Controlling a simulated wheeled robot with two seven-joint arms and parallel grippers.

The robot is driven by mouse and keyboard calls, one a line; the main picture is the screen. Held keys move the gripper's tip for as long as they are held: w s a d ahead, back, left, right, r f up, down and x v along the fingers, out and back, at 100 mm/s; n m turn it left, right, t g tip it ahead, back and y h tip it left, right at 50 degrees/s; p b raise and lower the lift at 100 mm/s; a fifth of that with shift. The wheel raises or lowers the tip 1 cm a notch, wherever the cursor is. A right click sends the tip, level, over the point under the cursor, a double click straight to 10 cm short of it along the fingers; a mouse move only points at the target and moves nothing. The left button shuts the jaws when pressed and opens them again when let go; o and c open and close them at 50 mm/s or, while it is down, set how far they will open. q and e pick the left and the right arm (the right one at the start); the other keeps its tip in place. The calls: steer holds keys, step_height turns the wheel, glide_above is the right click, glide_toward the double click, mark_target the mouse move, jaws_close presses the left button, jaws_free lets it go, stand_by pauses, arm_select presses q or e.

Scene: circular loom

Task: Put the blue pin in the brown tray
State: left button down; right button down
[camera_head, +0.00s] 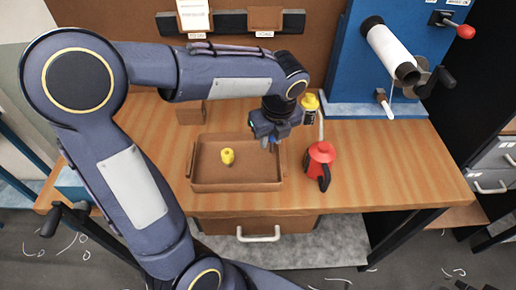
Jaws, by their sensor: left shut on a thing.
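The brown tray (236,187) lies on the wooden table, with a small yellow piece (227,156) inside it. My left gripper (270,143) reaches in from the left and points down over the tray's back right part. It is shut on the blue pin (273,140), of which only a small bit shows between the fingers. I cannot tell whether the pin touches the tray floor. My right gripper is not in view.
A red container (320,163) with a black handle stands right of the tray. A yellow-topped container (310,104) stands behind it. A blue machine (355,80) with a white roll (388,48) is at the back right. The table's right part is clear.

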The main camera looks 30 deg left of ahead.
arm_select(q)
steer(key=a+f, duration=0.3)
steer(key=shift+f, duration=0.3)
steer(key=shift+s+a+f, duration=0.1)
steer(key=shift+a+f, duration=0.1)
steer(key=shift+f, duration=1.65)
steer(key=shift+f, duration=0.2)
steer(key=c, duration=1.2)
jaws_free()
steer(key=shift+o, duration=0.2)
